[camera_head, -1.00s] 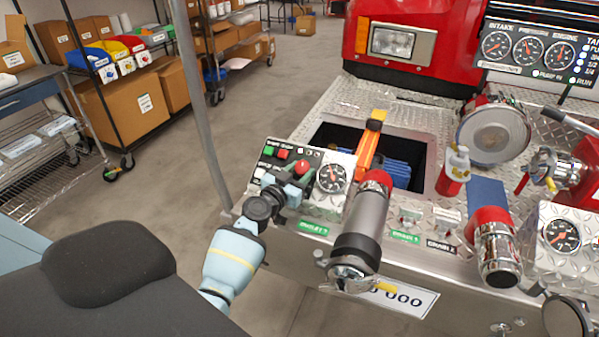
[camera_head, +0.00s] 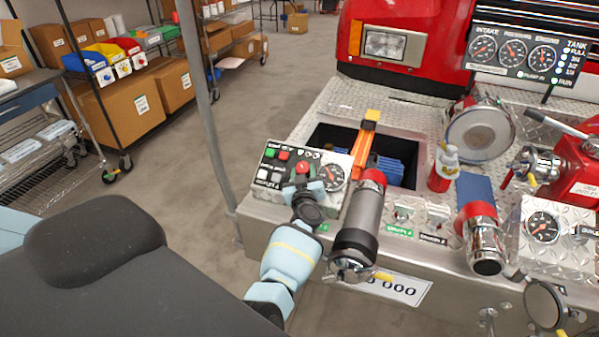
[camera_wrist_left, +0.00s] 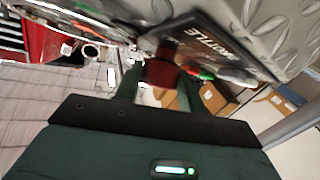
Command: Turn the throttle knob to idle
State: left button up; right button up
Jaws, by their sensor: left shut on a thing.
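The red throttle knob (camera_head: 302,167) sits on the black control panel (camera_head: 272,165) at the bumper's left end, beside a round gauge (camera_head: 333,176). My left gripper (camera_head: 303,178) reaches it from the front and is shut on it. In the left wrist view the red knob (camera_wrist_left: 160,72) shows between the two fingers, under a dark plate (camera_wrist_left: 215,45) lettered "THROTTLE". The knob's pointer and any idle mark are hidden or too small to read. My right gripper is not in view.
A grey cylinder (camera_head: 360,215) with a red top stands just right of my left gripper. An open well (camera_head: 330,135) with an orange-handled tool (camera_head: 362,145) lies behind the panel. A grey post (camera_head: 200,110) rises at the left. Open floor lies left of the bumper.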

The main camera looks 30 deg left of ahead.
pick_arm(q)
jog(key=shift+w+d+r+n+g+y, duration=0.1)
jog(key=shift+n+g+y, duration=0.55)
jog(key=shift+n, duration=0.55)
jog(key=o, duration=1)
